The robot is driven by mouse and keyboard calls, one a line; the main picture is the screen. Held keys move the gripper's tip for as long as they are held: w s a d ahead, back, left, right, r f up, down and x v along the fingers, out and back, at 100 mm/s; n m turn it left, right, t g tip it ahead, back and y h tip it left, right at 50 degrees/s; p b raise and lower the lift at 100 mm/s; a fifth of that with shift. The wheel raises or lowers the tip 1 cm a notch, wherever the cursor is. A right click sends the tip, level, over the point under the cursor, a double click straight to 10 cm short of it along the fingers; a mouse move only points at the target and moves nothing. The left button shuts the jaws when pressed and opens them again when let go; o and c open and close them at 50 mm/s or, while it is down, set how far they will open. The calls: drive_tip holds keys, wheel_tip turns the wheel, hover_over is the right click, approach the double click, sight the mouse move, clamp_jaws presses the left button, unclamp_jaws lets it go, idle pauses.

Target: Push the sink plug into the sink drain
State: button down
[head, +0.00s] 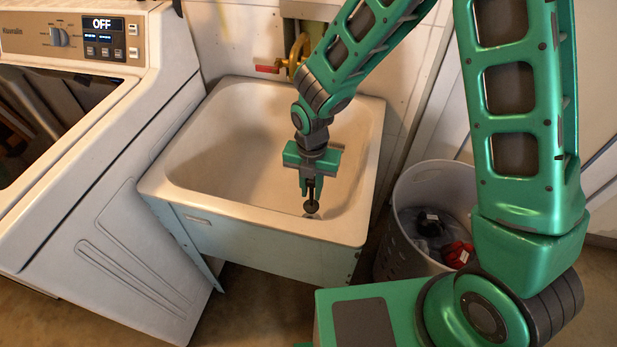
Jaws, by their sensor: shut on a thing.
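The sink plug (311,207) is a small dark round piece. My gripper (310,191) points down into the basin and is shut on the plug's top. The white utility sink (215,208) stands in the middle of the view. The plug is low in the basin, toward its front right. A small light-grey patch that may be the sink drain (315,216) shows just below the plug. The plug covers most of that spot, so I cannot tell whether the two touch.
A brass tap with a red handle (267,69) is on the wall behind the sink. A white washing machine (100,190) stands close on the left. A white perforated basket (432,172) with dark and red items stands on the right. The basin's left side is clear.

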sight(311, 205)
drive_tip(key=shift+w, duration=0.15)
drive_tip(key=shift+f, duration=2.9)
drive_tip(key=shift+f, duration=1.3)
drive_tip(key=c, duration=1.5)
unclamp_jaws()
drive_tip(key=shift+r, duration=0.1)
wheel_tip(311, 205, up, 10)
drive_tip(key=shift+r, duration=0.25)
